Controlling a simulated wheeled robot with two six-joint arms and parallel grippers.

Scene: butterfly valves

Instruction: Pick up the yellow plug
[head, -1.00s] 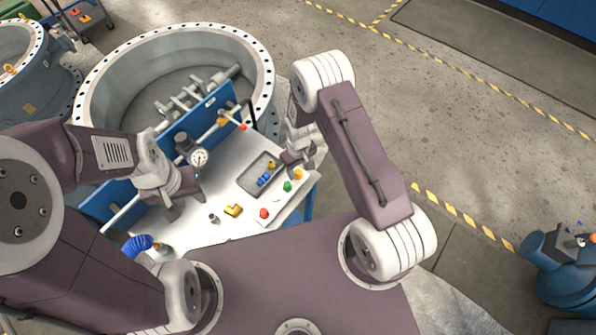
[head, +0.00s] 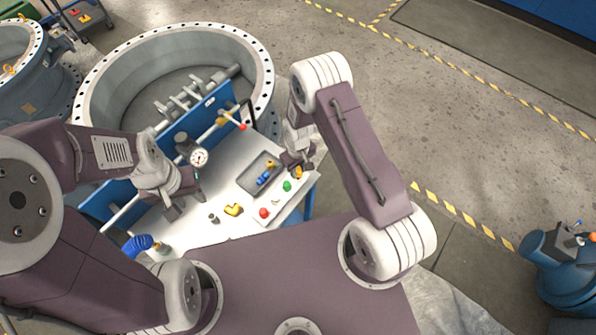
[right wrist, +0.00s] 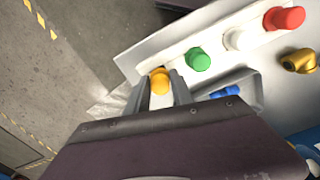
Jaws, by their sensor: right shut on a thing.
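The yellow plug (right wrist: 159,82) sits between the two fingers of my right gripper (right wrist: 160,92) in the right wrist view, and the fingers are shut on it. In the head view the plug (head: 298,172) shows just below the right gripper (head: 297,165), at the right end of the plug row. I cannot tell whether it still rests in the white strip. My left gripper (head: 177,204) hangs over the left part of the table; whether its jaws are open is unclear.
A green plug (right wrist: 198,60), a white plug (right wrist: 235,39) and a red plug (right wrist: 284,19) stand in a row beside it. A grey tray (head: 245,183) with blue and brass fittings lies close by. A blue panel with a gauge (head: 199,157) stands behind.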

